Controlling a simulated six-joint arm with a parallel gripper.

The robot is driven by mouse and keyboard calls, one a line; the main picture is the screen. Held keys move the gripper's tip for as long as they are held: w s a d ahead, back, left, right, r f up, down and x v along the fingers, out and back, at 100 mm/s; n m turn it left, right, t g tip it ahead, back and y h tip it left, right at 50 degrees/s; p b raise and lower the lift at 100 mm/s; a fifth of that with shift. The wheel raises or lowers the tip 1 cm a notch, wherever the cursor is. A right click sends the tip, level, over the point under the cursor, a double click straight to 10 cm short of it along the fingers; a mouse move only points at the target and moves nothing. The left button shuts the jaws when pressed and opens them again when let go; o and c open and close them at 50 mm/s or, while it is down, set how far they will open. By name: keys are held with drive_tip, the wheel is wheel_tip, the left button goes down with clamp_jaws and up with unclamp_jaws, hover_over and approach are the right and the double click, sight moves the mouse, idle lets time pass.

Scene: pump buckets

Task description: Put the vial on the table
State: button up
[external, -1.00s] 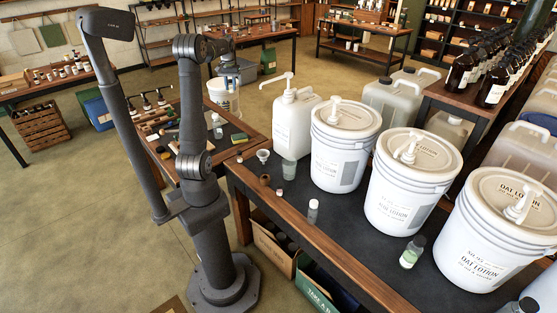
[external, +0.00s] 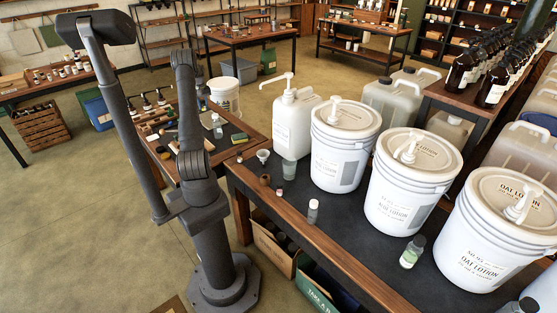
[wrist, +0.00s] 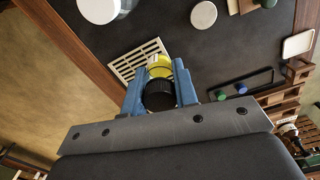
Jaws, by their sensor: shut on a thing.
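In the wrist view my gripper (wrist: 158,78) has its blue fingers shut on a vial with a black cap (wrist: 158,97) and yellow contents or label. I see the vial (wrist: 160,66) almost end-on, cap toward the camera. It is over or beside a white slotted tray (wrist: 128,67) on a dark tabletop (wrist: 220,62). I cannot tell whether the vial's base touches anything. In the external view the gripper and this vial are hidden behind my arm, around the wooden side table (external: 232,143).
A wooden edge (wrist: 75,35) runs along the tabletop's left in the wrist view. White round items (wrist: 203,14) lie at the top, with blue and green knobs (wrist: 220,95) at right. The external view shows a long dark-topped table (external: 335,225) with lotion buckets (external: 340,160).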

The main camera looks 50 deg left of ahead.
drive_tip(key=s+a+f, duration=0.1)
drive_tip(key=f, duration=0.3)
drive_tip(key=s+a+f+n, duration=0.1)
drive_tip(key=s+a+f, duration=0.1)
drive_tip(key=f, duration=0.2)
drive_tip(key=s+a+f+n, duration=0.1)
drive_tip(key=s+a+f, duration=0.1)
drive_tip(key=f, duration=0.1)
drive_tip(key=shift+s+a+f, duration=0.1)
drive_tip(key=shift+a+f, duration=0.05)
drive_tip(key=shift+f, duration=2.4)
drive_tip(key=shift+f, duration=0.15)
drive_tip(key=o, duration=0.7)
wheel_tip(320, 180, up, 12)
drive_tip(key=shift+f, duration=0.2)
drive_tip(key=o, duration=0.3)
drive_tip(key=shift+r, duration=0.35)
